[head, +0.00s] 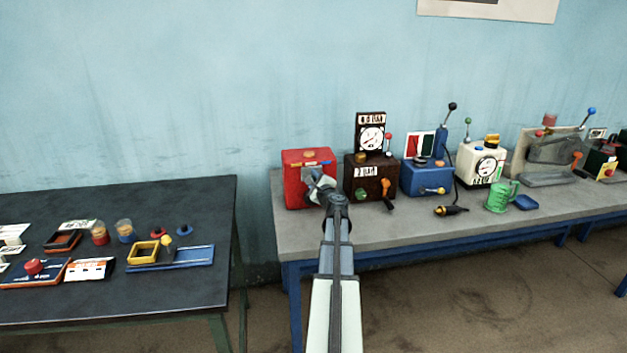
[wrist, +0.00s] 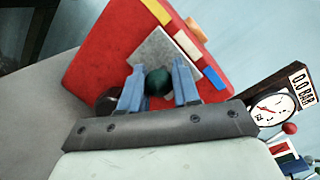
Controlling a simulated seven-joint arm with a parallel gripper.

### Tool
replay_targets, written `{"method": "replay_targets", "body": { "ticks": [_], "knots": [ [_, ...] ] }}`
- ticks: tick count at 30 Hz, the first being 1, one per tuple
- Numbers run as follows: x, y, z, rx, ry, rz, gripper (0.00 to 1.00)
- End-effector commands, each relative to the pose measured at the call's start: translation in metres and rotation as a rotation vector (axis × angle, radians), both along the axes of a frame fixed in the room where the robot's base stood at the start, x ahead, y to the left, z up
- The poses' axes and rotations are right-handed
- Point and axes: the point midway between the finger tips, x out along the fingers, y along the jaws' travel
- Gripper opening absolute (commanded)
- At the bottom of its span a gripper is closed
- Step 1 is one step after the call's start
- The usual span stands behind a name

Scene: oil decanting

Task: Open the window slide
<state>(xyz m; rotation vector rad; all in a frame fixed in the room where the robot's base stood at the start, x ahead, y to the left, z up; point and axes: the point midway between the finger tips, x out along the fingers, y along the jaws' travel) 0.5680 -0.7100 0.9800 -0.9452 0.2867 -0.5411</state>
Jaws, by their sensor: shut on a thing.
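A red box (head: 294,192) stands at the left end of the grey bench, and its face fills much of the wrist view (wrist: 105,60). A grey speckled plate (wrist: 150,48) lies on that face, and I take it to be part of the window slide. A dark green round knob (wrist: 157,82) sits in front of the plate. My gripper (wrist: 159,75) has its two blue fingers shut on the knob, one on each side. In the head view my gripper (head: 314,178) is at the front of the red box and hides part of it.
A dark brown box with a dial (head: 371,172) stands close to the right of the red box. A blue box (head: 426,180), a white box (head: 480,165) and a green can (head: 498,197) stand farther right. A separate dark table (head: 190,205) with small parts is at left.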

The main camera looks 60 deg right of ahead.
Motion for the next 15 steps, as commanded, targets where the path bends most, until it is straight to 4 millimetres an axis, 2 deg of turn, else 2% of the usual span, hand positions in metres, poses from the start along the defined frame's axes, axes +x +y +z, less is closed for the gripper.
{"method": "replay_targets", "body": {
  "ticks": [5, 15],
  "knots": [
    [0.004, 0.005, 0.0, 0.0, 0.0, 0.001, 0.0],
    [0.044, 0.044, 0.0, 0.001, -0.001, 0.002, 0.0]
  ]
}}
